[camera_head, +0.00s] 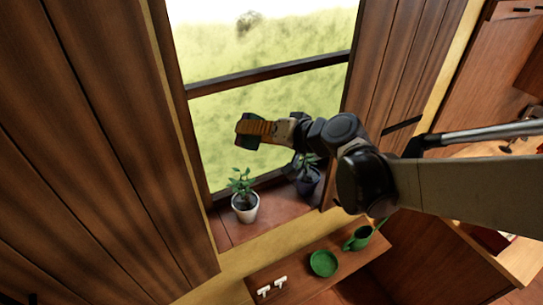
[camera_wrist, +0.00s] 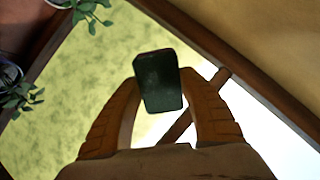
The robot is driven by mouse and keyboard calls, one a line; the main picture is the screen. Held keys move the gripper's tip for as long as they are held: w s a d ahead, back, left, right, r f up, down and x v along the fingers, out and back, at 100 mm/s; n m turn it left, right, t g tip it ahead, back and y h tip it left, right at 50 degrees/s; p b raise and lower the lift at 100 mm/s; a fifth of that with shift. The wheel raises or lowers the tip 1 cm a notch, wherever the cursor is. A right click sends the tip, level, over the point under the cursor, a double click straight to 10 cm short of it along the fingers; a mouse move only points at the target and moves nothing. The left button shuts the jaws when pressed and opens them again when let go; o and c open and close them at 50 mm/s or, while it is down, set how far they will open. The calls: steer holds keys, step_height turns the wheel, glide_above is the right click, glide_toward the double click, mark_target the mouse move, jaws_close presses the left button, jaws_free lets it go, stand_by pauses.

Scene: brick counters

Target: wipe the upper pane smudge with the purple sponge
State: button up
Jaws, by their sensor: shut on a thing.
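A grey-brown smudge (camera_head: 249,22) shows on the upper pane (camera_head: 310,35) of the window in the head view. My gripper (camera_head: 248,129) is shut on a dark block, the sponge (camera_head: 243,140), and appears in front of the lower pane (camera_head: 225,115), below the crossbar. In the wrist view the sponge (camera_wrist: 160,82) sits between the two orange fingertips. The smudge is not seen in the wrist view. The gap between sponge and glass cannot be told.
A white-potted plant (camera_head: 244,205) and a dark-potted plant (camera_head: 307,180) stand on the sill below my arm. The window crossbar (camera_head: 270,74) divides the panes. Wooden shutters (camera_head: 110,130) flank the window. A green plate (camera_head: 323,263) and a green watering can (camera_head: 360,237) are on a lower shelf.

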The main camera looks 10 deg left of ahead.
mark_target(265, 26)
step_height(265, 26, up, 20)
steer(key=w+m+t+h+p, duration=0.15)
steer(key=m+t+p, duration=0.25)
steer(key=t+p, duration=0.45)
steer(key=shift+g+y, duration=0.25)
steer(key=shift+g, duration=0.3)
steer(key=shift+w+d+p+x, duration=0.1)
steer(key=shift+d+p+x, duration=0.1)
steer(key=shift+x, duration=0.8)
steer(key=shift+w+d+p+x, duration=0.1)
steer(key=shift+p+x, duration=0.05)
steer(key=shift+x, duration=0.8)
steer(key=shift+w+d+p+x, duration=0.1)
steer(key=shift+d+p+x, duration=0.1)
steer(key=shift+x, duration=0.8)
steer(key=shift+b+x, duration=0.3)
steer(key=shift+x, duration=0.65)
steer(key=shift+r, duration=0.2)
